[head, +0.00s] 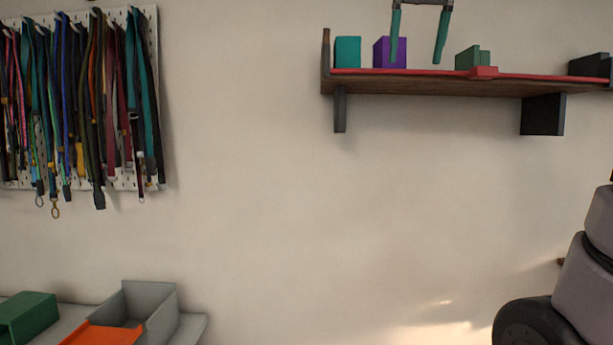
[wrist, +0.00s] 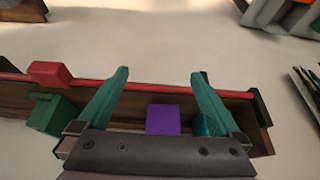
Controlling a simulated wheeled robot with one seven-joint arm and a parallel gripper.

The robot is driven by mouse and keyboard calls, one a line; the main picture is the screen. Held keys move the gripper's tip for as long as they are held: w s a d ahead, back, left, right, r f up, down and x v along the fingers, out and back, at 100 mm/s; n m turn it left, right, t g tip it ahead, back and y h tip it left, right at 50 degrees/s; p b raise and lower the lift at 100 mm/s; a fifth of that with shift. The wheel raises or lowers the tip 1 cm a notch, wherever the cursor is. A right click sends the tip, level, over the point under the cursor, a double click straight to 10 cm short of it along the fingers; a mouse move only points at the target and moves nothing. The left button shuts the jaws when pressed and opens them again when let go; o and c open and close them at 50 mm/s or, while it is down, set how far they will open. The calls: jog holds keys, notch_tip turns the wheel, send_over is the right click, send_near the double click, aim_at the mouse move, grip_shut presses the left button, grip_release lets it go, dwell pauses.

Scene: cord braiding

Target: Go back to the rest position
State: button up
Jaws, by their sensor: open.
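My gripper (head: 416,61) is at the top of the head view, with its two teal fingers apart and pointing down in front of the wall shelf (head: 440,88). Nothing is between the fingertips. The left finger overlaps the purple block (head: 382,52) in that view. In the wrist view the open gripper (wrist: 160,73) reaches over the shelf's red front strip (wrist: 150,87). There the purple block (wrist: 162,119) shows between the fingers, close to the gripper body, and the teal block (wrist: 206,124) is partly hidden by the right finger. I cannot tell whether the fingers touch any block.
A teal block (head: 347,51), a green block (head: 468,57) and a dark box (head: 590,66) stand on the shelf. Cords hang on a pegboard (head: 153,60) at left. A grey bin (head: 150,305) and a green box (head: 27,316) are below. The middle wall is clear.

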jog(key=s+d+f+m+t+y, duration=0.1)
jog(key=s+f, duration=0.3)
jog(key=f, duration=0.9)
jog(key=s+d+f+m+t+y, duration=0.1)
jog(key=s+f, duration=0.4)
jog(key=f, duration=0.8)
jog(key=shift+d+m, duration=0.5)
jog(key=shift+m, duration=0.5)
